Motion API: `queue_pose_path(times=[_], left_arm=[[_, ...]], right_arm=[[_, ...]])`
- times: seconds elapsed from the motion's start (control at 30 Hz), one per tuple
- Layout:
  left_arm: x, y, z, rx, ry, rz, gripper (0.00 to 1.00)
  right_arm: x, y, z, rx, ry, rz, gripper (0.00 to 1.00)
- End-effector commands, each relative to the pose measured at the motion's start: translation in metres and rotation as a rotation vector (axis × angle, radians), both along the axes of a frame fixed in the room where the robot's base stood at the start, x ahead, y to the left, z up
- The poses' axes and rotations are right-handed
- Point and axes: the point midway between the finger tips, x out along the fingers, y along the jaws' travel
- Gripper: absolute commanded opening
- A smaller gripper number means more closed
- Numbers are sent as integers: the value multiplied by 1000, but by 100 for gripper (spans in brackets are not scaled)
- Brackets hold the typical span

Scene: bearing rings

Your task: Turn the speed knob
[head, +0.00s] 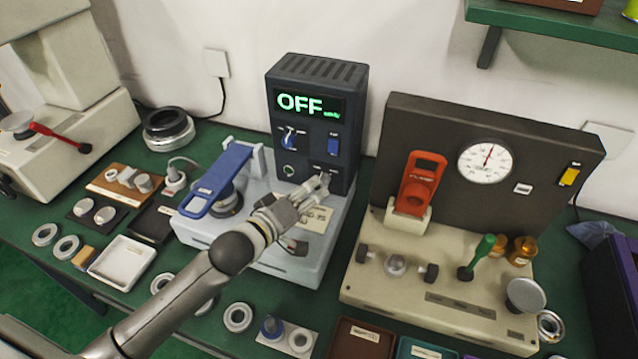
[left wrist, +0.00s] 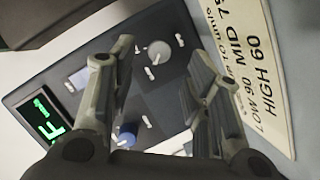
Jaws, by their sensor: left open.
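The dark control box (head: 318,108) stands upright at the back of a light-grey machine, its display (head: 308,103) reading "OFF". In the left wrist view, a round silver knob (left wrist: 158,52) with short white tick marks shows between my open fingertips; contact cannot be told. My left gripper (head: 322,182) is open at the box's lower right and hides part of the panel there. A label reading "LOW", "MID" and "HIGH" (left wrist: 255,70) lies beside the box. My right gripper is out of view.
A blue clamp arm (head: 217,180) stands left of the box. To the right is a beige fixture (head: 440,295) with a gauge (head: 486,161) and an orange toggle clamp (head: 421,182). Rings and trays, including a white tray (head: 122,262), crowd the green bench front.

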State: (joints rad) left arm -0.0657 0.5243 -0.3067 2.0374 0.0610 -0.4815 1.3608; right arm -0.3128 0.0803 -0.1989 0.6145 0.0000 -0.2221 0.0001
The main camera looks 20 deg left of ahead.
Motion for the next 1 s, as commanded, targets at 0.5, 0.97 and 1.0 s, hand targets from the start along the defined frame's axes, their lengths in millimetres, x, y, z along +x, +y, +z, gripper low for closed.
queue_pose_path(times=[0.5, 0.97, 1.0], left_arm=[[43, -13, -11, 1, 1, 0, 45], [43, -13, -12, 1, 1, 0, 15], [43, -13, -12, 1, 1, 0, 10]], right_arm=[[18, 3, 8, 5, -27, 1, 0], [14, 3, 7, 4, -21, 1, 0], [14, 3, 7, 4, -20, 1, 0]])
